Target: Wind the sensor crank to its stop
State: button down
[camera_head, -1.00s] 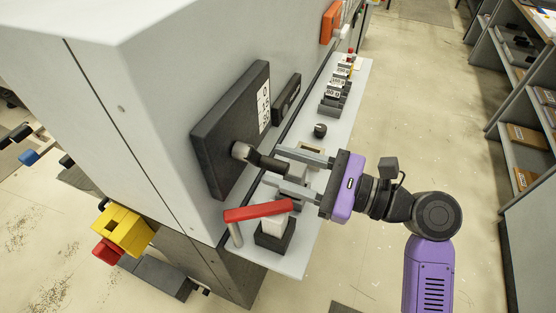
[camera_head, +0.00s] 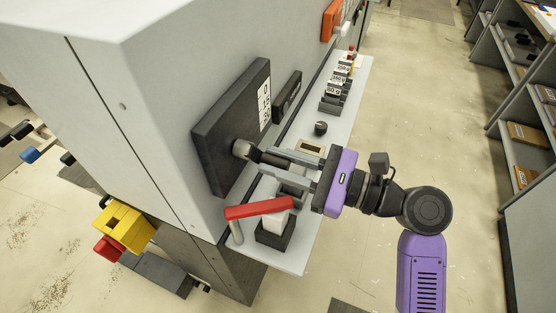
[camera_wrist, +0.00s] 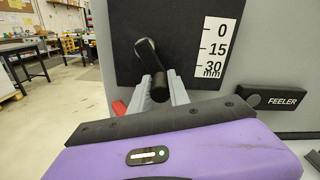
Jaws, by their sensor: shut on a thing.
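The sensor crank has a grey hub (camera_head: 241,149) on the dark upright plate (camera_head: 226,165). In the wrist view the black crank arm (camera_wrist: 148,56) slopes down and right from its pivot to the handle. My gripper (camera_head: 266,159) reaches in from the right and is shut on the crank handle, which its fingers mostly hide in the head view. The wrist view shows my gripper (camera_wrist: 161,84) with its grey fingers on either side of the handle (camera_wrist: 162,86). A white scale (camera_wrist: 214,47) marked 0, 15, 30 mm is right of the crank.
A red lever (camera_head: 258,208) stands on the pale ledge (camera_head: 308,235) just below my fingers. A black knob (camera_head: 320,128) and several labelled blocks (camera_head: 335,92) lie farther along. A black FEELER bar (camera_wrist: 285,99) is right of the plate.

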jog(key=shift+r, duration=0.1)
jog(key=w+r+n, duration=0.2)
jog(key=n, duration=0.4)
notch_tip(320, 180, up, 5)
jog(key=n+b, duration=0.7)
jog(key=n, duration=0.8)
send_over(278, 161)
jog(key=w, duration=0.1)
jog(key=shift+d, duration=0.15)
jog(key=shift+s+r+n+b, duration=0.25)
jog(key=shift+n+b, duration=0.25)
jog(key=shift+n, duration=0.15)
jog(key=shift+s+r+n+b, duration=0.2)
jog(key=shift+n+b, duration=0.25)
jog(key=shift+n, duration=0.2)
jog(key=shift+a, duration=0.2)
jog(key=c, duration=1.2)
grip_release()
jog(key=shift+c, duration=0.2)
